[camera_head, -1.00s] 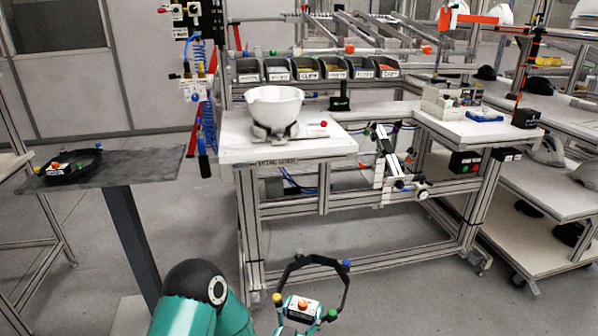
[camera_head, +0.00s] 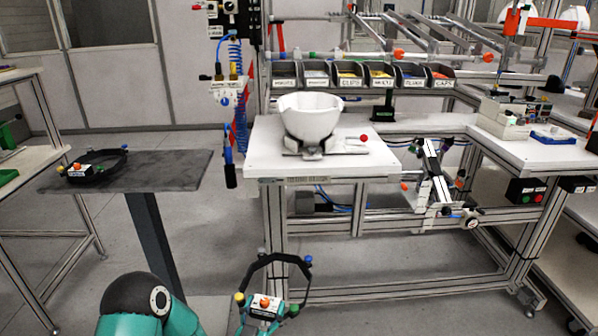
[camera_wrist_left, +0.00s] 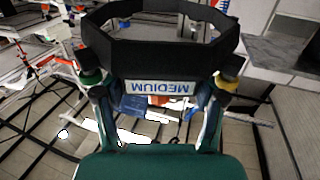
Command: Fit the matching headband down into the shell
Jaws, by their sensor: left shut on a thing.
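The white shell (camera_head: 310,115) sits open side up in a grey holder (camera_head: 312,148) on the white bench top (camera_head: 375,160). My left gripper (camera_head: 265,312) is shut on a black headband (camera_head: 272,262), well in front of the bench and apart from the shell. In the left wrist view the headband (camera_wrist_left: 160,58) carries a label reading MEDIUM, upside down there, between the gripper's fingers (camera_wrist_left: 160,100). Coloured knobs show on it. A second black headband (camera_head: 95,165) lies on a dark stand at the left; its label is too small to read. My right gripper is out of view.
The dark stand (camera_head: 170,172) is left of the bench. Open floor lies before the bench.

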